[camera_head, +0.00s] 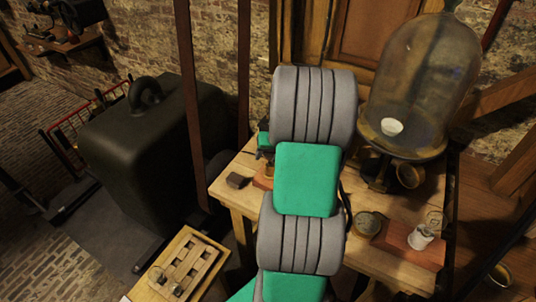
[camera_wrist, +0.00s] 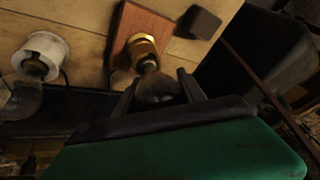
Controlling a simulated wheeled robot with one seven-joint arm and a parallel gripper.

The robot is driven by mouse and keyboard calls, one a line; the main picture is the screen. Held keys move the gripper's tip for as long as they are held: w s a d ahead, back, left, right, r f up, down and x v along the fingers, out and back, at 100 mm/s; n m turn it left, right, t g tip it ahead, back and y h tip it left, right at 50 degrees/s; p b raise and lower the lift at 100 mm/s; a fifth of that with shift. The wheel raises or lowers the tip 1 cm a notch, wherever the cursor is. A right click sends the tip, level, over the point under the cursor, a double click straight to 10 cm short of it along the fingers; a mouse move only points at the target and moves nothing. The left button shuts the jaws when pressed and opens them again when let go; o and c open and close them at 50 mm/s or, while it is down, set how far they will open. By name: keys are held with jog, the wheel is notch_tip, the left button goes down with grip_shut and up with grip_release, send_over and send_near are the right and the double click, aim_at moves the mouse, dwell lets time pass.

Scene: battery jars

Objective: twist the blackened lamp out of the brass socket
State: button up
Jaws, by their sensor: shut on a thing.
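The blackened lamp (camera_wrist: 155,92) is a dark, smoky glass bulb. In the wrist view it lies between the two fingers of my gripper (camera_wrist: 157,80), which is shut on it. The brass socket (camera_wrist: 143,46) stands on a reddish wooden board (camera_wrist: 150,20). The lamp's neck is right at the socket's mouth, in line with it; I cannot tell how much of its thread is inside. In the head view my arm hides the lamp and most of the socket; an edge of the board (camera_head: 262,183) shows on the table.
A white holder (camera_head: 420,238) with a clear bulb stands on another board on the table (camera_head: 235,200). A small dark block (camera_head: 238,181) lies left of the socket board. A large glass bell jar (camera_head: 420,75) stands behind right. A wooden rack (camera_head: 180,265) is at lower left.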

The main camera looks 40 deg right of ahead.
grip_shut()
jog(key=n, duration=0.1)
jog(key=n+y+b, duration=0.1)
jog(key=n, duration=0.1)
jog(key=shift+s+a+f+n+y, duration=0.1)
jog(key=shift+a+f+n+y, duration=0.05)
jog(key=shift+n+y, duration=0.15)
jog(key=shift+a+n+y, duration=0.1)
jog(key=shift+n+y, duration=0.3)
jog(key=shift+n, duration=0.5)
jog(key=shift+a+n+g, duration=0.2)
jog(key=shift+n+g, duration=0.1)
jog(key=shift+n, duration=0.2)
jog(key=shift+y, duration=0.3)
